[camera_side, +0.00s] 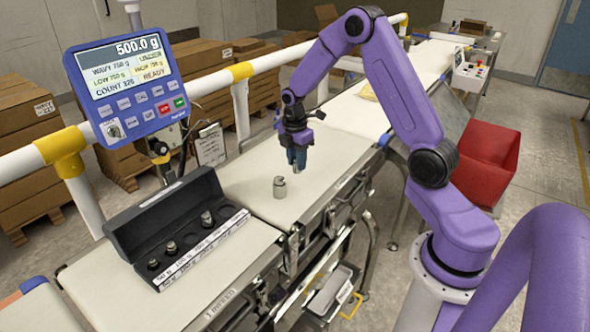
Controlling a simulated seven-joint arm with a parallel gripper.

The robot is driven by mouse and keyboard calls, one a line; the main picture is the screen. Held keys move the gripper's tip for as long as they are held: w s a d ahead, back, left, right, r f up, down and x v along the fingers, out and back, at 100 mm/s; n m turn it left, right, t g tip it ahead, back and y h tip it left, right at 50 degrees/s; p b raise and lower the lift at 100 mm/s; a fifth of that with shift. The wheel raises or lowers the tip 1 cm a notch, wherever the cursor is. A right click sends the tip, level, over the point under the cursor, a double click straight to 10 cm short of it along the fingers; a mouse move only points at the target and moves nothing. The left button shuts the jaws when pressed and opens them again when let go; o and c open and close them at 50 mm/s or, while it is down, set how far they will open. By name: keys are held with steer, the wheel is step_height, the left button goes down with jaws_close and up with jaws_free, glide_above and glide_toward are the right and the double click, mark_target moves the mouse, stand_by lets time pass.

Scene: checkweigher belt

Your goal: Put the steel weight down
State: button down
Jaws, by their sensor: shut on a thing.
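A steel weight (280,188) with a narrow neck and knob stands upright on the pale weighing belt (243,190), near the middle of the picture. My gripper (298,167) points down over the belt, above and to the right of this weight in the picture, with a visible gap between them. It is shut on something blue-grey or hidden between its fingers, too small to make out. A black weight case (135,222) lies open at the left, with several smaller steel weights in its round hollows.
A blue indicator (126,84) reads 500.0 g. A white and yellow guard rail (215,83) runs behind the belt. A red bin (487,160) stands at the right. The belt around the standing weight is clear.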

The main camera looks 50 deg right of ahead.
mark_target(295, 170)
steer(key=shift+w+d+f, duration=0.1)
steer(key=shift+w+f, duration=0.2)
steer(key=shift+f, duration=0.05)
steer(key=shift+w+f, duration=0.1)
steer(key=shift+f, duration=1.6)
steer(key=shift+f, duration=0.1)
steer(key=c, duration=0.9)
jaws_free()
steer(key=shift+o, duration=0.2)
